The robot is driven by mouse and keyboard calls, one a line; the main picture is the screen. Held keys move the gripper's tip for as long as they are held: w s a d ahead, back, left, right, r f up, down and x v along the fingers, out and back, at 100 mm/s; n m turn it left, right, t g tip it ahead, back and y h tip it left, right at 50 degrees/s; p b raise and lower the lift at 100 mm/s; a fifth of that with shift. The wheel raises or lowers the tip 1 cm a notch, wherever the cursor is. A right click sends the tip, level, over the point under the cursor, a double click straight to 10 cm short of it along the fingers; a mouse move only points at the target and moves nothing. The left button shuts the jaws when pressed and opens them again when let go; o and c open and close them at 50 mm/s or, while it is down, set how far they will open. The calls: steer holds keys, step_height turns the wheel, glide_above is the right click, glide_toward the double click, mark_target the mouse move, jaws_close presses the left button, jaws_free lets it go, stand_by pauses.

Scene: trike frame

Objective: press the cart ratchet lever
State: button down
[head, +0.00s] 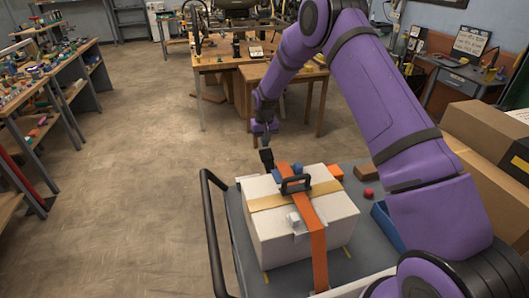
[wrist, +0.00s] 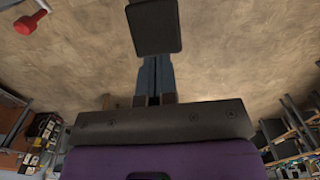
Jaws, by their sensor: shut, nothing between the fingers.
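The cart ratchet lever (head: 295,184) is a dark handle on an orange strap (head: 317,240). The strap runs over a white box (head: 265,225) on the grey cart. The lever stands raised above the box top. My gripper (head: 267,160) is shut and empty, pointing down behind and a little left of the lever in the head view, apparently apart from it. In the wrist view my shut gripper (wrist: 155,80) shows as two fingers side by side, with a dark square plate at their far end. I cannot identify the lever in the wrist view.
A blue item (head: 297,170), an orange block (head: 335,172), a red ball (head: 368,194) and a blue tray (head: 385,222) are near the box. The cart's black handle rail (head: 211,225) is at left. Cardboard boxes (head: 487,140) stand right. Floor at left is open.

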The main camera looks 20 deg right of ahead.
mark_target(266, 152)
steer(key=shift+r, duration=1.35)
stand_by(0.3)
steer(key=shift+s+r, duration=0.15)
steer(key=shift+r, duration=0.15)
steer(key=s+r+t, duration=0.4)
steer(key=s+r, duration=0.3)
steer(key=shift+s+r+t, duration=0.15)
steer(key=shift+r+t, duration=0.1)
steer(key=shift+t, duration=0.05)
steer(key=x, duration=1.4)
stand_by(0.3)
